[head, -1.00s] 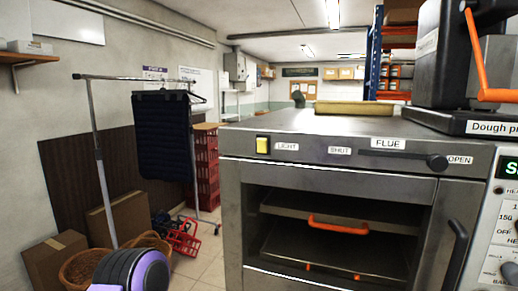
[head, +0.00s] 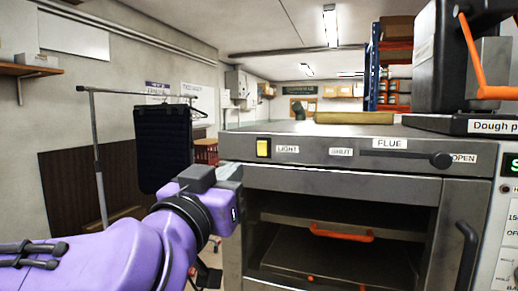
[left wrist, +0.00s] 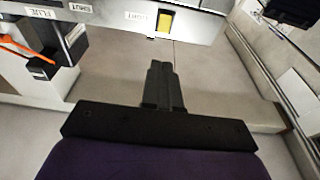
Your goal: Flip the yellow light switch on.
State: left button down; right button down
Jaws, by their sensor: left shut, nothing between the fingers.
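The yellow light switch (head: 263,148) sits in a dark frame on the front panel of the steel oven (head: 330,177), left of the LIGHT label (head: 287,149). I cannot tell which way it is tipped. My left gripper (head: 232,172) is shut and empty, in front of the oven's left part, a little left of and below the switch. In the left wrist view, which is turned over, the shut fingers (left wrist: 161,66) point toward the yellow switch (left wrist: 165,22), with a visible gap between them. My right gripper is not in view.
The FLUE slider (head: 440,160) is on the panel's right, between SHUT and OPEN labels. An orange handle (head: 341,233) shows in the oven opening. A dough press (head: 440,65) stands on top at right. A clothes rack (head: 100,160) with dark cloth stands at left.

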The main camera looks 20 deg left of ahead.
aim_at(264, 142)
pick_arm(q)
jog(key=w+r+p, duration=0.1)
jog(key=w, duration=0.3)
jog(key=w+p, duration=0.2)
jog(key=w, duration=0.2)
jog(key=w+r+p, duration=0.1)
jog(key=w, duration=0.4)
jog(key=shift+d+r, duration=0.2)
jog(key=shift+r, duration=0.1)
jog(key=shift+w, duration=0.4)
